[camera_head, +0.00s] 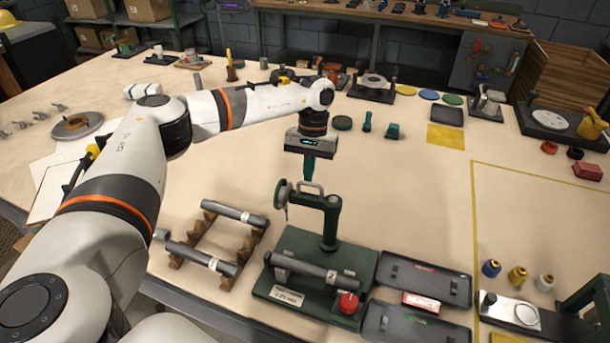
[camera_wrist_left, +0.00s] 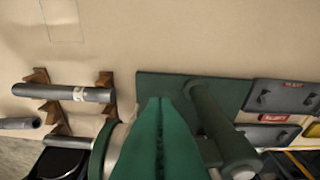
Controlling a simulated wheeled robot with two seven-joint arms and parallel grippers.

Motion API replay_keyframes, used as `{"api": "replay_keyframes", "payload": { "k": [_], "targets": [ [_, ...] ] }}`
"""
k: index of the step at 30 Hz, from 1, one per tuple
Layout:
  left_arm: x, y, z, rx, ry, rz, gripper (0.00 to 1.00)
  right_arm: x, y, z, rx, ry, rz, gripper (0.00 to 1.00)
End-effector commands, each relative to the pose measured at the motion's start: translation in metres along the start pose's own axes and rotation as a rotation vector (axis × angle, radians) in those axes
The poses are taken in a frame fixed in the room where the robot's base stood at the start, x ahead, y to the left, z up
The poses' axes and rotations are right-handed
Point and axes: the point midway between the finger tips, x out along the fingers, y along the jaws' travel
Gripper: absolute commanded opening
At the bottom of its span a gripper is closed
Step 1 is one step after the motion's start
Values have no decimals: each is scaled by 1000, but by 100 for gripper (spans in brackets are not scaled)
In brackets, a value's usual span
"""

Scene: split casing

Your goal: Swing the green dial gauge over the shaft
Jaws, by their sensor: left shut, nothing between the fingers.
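The green dial gauge (camera_head: 330,222) stands on a green base plate (camera_head: 301,246). Its arm points left from the post, with the round dial (camera_head: 282,194) at the left end and a pale handle on top. The grey shaft (camera_head: 312,270) lies across the front of the base, nearer the camera than the dial, with a red knob (camera_head: 348,302) by its right end. My left gripper (camera_head: 308,178) hangs just above the gauge arm near the handle, its green fingers shut and empty. In the left wrist view the shut fingers (camera_wrist_left: 160,105) hide part of the gauge. My right gripper is out of view.
Left of the base, more grey shafts (camera_head: 234,212) rest on a brown wooden rack. Dark trays (camera_head: 424,277) and a red-and-white reject sign (camera_head: 421,301) are on the right. Small green parts (camera_head: 367,121) stand behind.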

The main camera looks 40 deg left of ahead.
Motion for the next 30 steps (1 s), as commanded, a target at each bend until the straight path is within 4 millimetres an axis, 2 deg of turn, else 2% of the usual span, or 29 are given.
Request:
{"api": "replay_keyframes", "payload": {
  "k": [3, 9, 30],
  "targets": [
    [0, 1, -14, 0, 1, 0, 0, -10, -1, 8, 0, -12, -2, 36],
    [4, 1, -26, -2, 1, -1, 0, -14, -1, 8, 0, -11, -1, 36],
    [7, 2, -31, -50, 1, -12, 0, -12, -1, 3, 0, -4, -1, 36]
  ]
}}
